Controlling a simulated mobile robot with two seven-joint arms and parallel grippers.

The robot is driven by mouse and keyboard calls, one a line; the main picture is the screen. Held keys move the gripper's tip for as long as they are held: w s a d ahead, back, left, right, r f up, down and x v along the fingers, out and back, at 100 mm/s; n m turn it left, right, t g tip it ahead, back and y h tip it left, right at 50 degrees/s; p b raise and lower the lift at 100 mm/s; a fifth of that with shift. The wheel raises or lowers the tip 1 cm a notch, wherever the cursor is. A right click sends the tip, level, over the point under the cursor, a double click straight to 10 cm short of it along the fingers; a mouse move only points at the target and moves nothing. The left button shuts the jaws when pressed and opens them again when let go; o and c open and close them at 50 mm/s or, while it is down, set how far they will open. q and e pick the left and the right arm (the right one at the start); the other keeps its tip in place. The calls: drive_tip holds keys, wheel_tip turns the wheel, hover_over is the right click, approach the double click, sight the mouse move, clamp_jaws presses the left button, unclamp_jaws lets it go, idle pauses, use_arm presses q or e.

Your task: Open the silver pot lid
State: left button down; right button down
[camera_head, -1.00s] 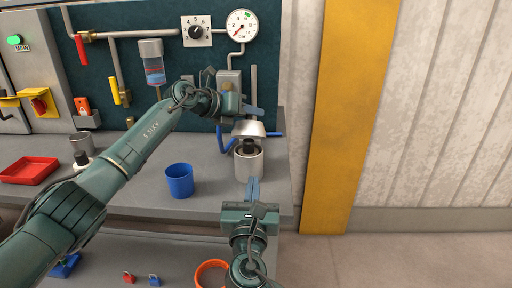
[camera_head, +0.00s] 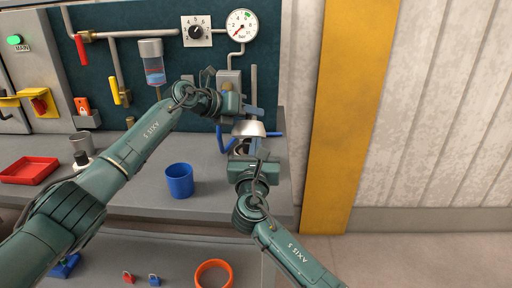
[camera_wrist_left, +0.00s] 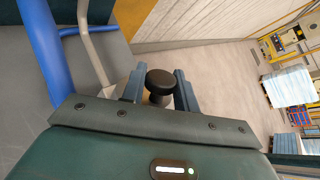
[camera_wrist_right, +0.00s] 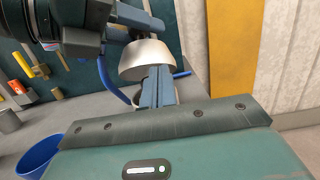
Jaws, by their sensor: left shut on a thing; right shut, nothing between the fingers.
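The silver lid (camera_head: 248,129) hangs above the silver pot (camera_head: 238,149); it also shows in the right wrist view (camera_wrist_right: 146,62). My left gripper (camera_head: 254,110) is shut on the lid's black knob (camera_wrist_left: 159,81), which sits between its blue fingers. The pot stands near the right end of the bench, and the right arm hides most of it in the head view. My right gripper (camera_wrist_right: 158,72) is shut and empty, its fingers just below or in front of the lid. I cannot tell whether they touch the lid or pot.
A blue cup (camera_head: 179,181) stands left of the pot on the grey bench (camera_head: 125,195). A red tray (camera_head: 30,170) and a grey cup (camera_head: 82,143) are farther left. Blue and grey pipes run behind the pot. An orange ring (camera_head: 214,266) and small padlocks (camera_head: 153,279) are lower down.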

use_arm(q)
drive_tip(key=shift+r, duration=0.1)
use_arm(e)
drive_tip(key=shift+r, duration=0.15)
use_arm(q)
drive_tip(key=shift+d, duration=0.1)
use_arm(e)
drive_tip(key=shift+w+d+r, duration=0.15)
drive_tip(key=shift+w+r, duration=0.35)
drive_tip(key=shift+r, duration=0.15)
use_arm(q)
drive_tip(key=c, duration=1.3)
unclamp_jaws()
drive_tip(key=shift+o, duration=1.1)
use_arm(e)
drive_tip(key=shift+s+r, duration=0.1)
use_arm(q)
drive_tip(key=shift+a, duration=0.2)
